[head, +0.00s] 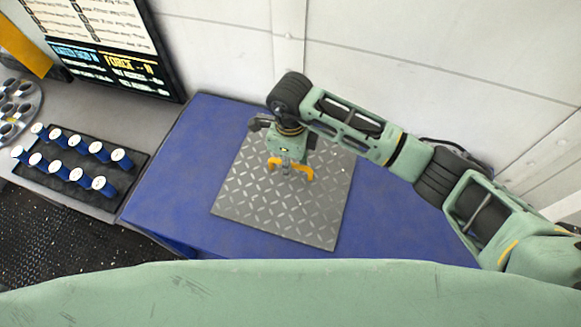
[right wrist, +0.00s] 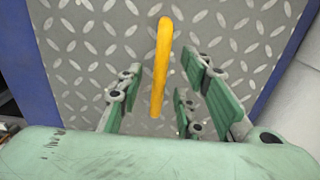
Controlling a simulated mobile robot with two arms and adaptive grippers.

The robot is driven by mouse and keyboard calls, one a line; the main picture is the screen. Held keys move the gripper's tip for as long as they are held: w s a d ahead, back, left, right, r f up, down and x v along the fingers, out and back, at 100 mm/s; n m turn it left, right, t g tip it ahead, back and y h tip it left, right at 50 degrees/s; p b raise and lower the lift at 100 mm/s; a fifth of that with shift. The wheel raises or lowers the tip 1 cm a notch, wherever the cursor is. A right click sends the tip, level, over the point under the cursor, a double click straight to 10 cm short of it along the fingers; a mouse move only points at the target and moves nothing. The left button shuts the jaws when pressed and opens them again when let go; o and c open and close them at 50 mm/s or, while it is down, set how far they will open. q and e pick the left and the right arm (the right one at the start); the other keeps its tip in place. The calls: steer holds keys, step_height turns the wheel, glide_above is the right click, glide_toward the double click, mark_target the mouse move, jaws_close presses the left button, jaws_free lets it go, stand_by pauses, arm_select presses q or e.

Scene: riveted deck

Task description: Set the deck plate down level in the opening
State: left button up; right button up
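The deck plate (head: 285,207) is a grey square with a raised diamond tread. It lies flat on the blue table (head: 185,165) and has a yellow handle (head: 305,173). My right gripper (head: 288,165) is above the plate at the handle. In the right wrist view, the handle (right wrist: 161,68) stands between the two green fingers of this gripper (right wrist: 163,92), with a gap on each side. The gripper is open. The tread of the plate (right wrist: 95,55) fills most of that view. My left gripper is not in view. I see no opening in either view.
A black tray (head: 78,188) with several blue, white-topped cylinders stands on the grey counter at left. A dark display panel (head: 105,45) is behind it. A pale wall (head: 430,60) borders the table at the back. Bare blue table lies around the plate.

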steer(key=shift+f, duration=0.6)
jaws_close()
stand_by(0.3)
steer(key=shift+w+r, duration=0.1)
